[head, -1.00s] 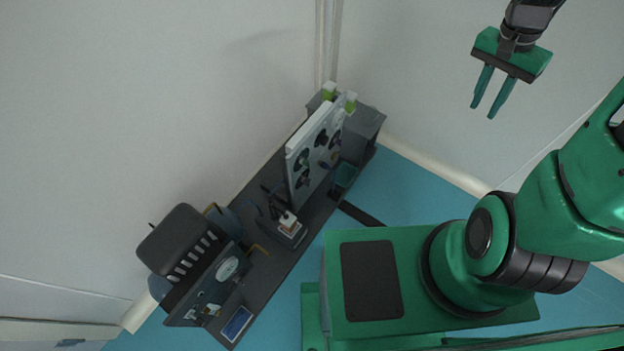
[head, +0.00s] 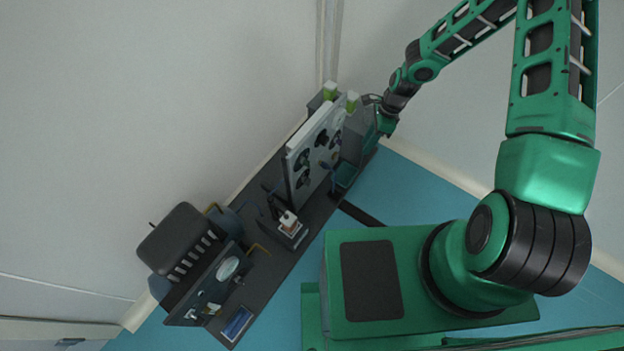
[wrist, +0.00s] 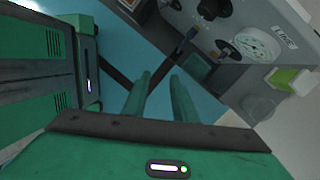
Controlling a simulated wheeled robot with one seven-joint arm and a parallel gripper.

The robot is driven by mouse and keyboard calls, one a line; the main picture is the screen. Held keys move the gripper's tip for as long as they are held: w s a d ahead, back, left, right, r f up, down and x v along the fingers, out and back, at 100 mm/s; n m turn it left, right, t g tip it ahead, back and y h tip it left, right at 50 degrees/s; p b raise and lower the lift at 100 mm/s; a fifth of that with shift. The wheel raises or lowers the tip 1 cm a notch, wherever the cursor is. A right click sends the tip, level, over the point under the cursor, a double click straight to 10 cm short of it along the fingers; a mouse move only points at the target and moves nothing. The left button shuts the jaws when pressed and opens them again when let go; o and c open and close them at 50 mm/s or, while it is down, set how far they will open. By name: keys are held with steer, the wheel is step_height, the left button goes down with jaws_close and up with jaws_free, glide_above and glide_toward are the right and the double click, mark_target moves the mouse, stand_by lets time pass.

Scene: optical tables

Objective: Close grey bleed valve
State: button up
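A pale upright panel (head: 297,153) with several dark round knobs stands on the dark bench. I cannot tell which fitting is the grey bleed valve. My gripper (wrist: 161,80) is open, with an empty gap between its two green fingers. The fingers point toward the panel's lower part and appear apart from it. In the head view my gripper (head: 384,125) is by the bench's far right end, its fingers not clearly visible.
A green-and-white block (wrist: 288,79) sits beside the gauge. A teal tray (head: 347,175) lies at the panel's foot. A second panel with a black box (head: 180,240) stands at the bench's near left end. Blue floor (head: 400,190) is open right of the bench.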

mark_target(308, 182)
steer(key=a+f+m+y, duration=0.1)
steer(key=a+f+m, duration=0.1)
steer(key=a+f, duration=0.4)
steer(key=s+a+f+m+y, duration=0.1)
steer(key=a+f+m, duration=0.1)
steer(key=a+f, duration=0.5)
steer(key=a+f+m+y, duration=0.1)
steer(key=a+f+m, duration=0.1)
steer(key=a+f, duration=0.4)
steer(key=shift+s+a+f+m+t, duration=0.15)
steer(key=shift+a+f+m+t, duration=0.05)
steer(key=shift+f, duration=0.6)
steer(key=shift+s+a+f+m+t, duration=0.1)
steer(key=shift+a+f+m+t, duration=0.1)
steer(key=shift+f, duration=0.6)
steer(key=shift+c, duration=0.5)
jaws_close()
